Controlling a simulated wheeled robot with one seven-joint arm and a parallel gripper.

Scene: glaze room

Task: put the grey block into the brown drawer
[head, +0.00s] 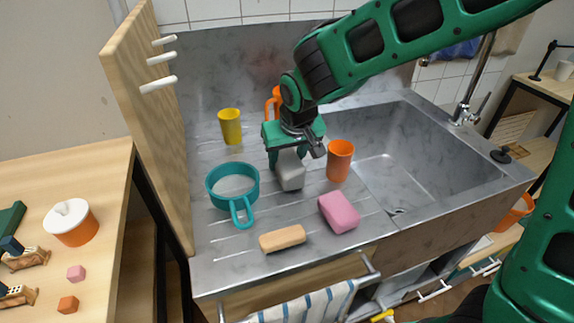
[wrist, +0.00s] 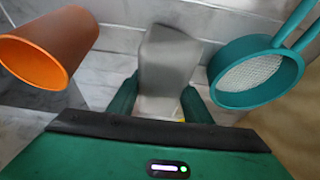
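The grey block (head: 290,170) is a pale grey piece below my gripper (head: 288,150), over the metal draining board. In the wrist view the grey block (wrist: 168,58) stands between the two green fingers of my gripper (wrist: 161,103), which touch its sides. I cannot tell whether the block still touches the board. A brown wooden front (head: 240,302) shows below the counter edge, partly behind a striped towel on a rail. I cannot tell whether it is the brown drawer.
A teal strainer (head: 232,187), yellow cup (head: 230,126), orange cup (head: 340,160), pink sponge (head: 339,211) and tan block (head: 282,238) surround my gripper. The sink basin (head: 430,150) is to the right. A tall wooden board (head: 150,130) with pegs stands at left.

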